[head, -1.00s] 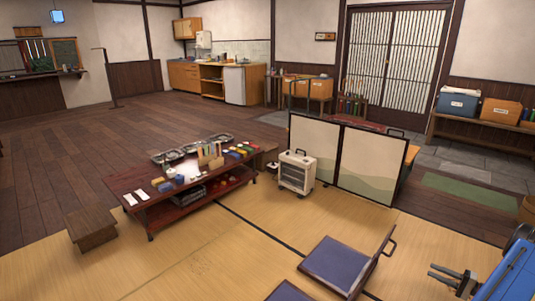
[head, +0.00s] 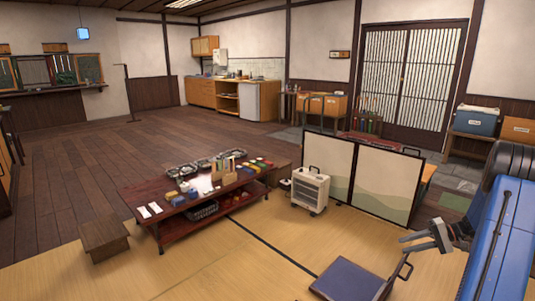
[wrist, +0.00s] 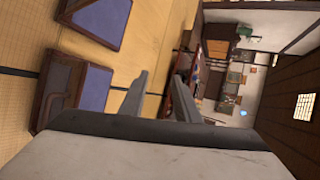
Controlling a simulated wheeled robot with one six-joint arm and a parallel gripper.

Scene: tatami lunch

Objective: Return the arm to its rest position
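My gripper (head: 425,240) is at the right side of the head view, at the end of my blue arm (head: 500,245). It is held up over the tatami, near the folding screen and the floor chair. In the wrist view my gripper (wrist: 160,97) shows two grey fingers standing apart with nothing between them. It is open and empty. The wrist picture is tilted on its side.
A low red table (head: 172,222) with trays and small items stands left of centre. A wooden step (head: 104,240), a white heater (head: 310,190), a folding screen (head: 385,183) and a floor chair (head: 345,280) stand around it. Open tatami (head: 235,270) lies in front.

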